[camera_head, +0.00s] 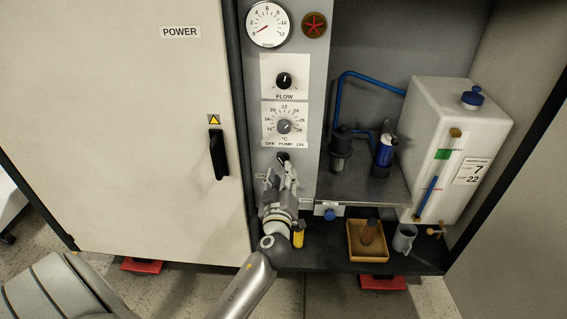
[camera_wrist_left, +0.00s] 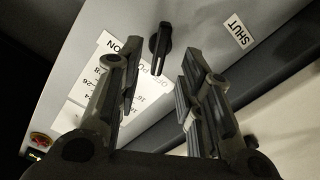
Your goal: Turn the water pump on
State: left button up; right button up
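The pump switch (camera_head: 283,157) is a small black knob on the grey panel, below the label "OFF PUMP ON" (camera_head: 286,143). In the left wrist view the knob (camera_wrist_left: 160,47) is an elongated black handle, standing beyond the gap between my fingers. My left gripper (camera_head: 281,178) is just below the knob in the head view, fingers pointing up at it. In the left wrist view my gripper (camera_wrist_left: 160,72) is open with nothing between its pads; it appears apart from the knob. My right gripper is not in view.
Above the switch are a temperature dial (camera_head: 284,127), a FLOW knob (camera_head: 284,80) and a gauge (camera_head: 268,24). A cabinet door with a black handle (camera_head: 217,154) is at left. At right are a shelf (camera_head: 350,188), a white tank (camera_head: 447,140) and a tray (camera_head: 356,252).

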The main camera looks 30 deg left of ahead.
aim_at(283, 164)
pick_arm(q)
jog(key=x, duration=0.5)
jog(key=shift+w+a, duration=0.15)
jog(key=shift+w, duration=0.2)
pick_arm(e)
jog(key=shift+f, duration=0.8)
pick_arm(q)
grip_shut()
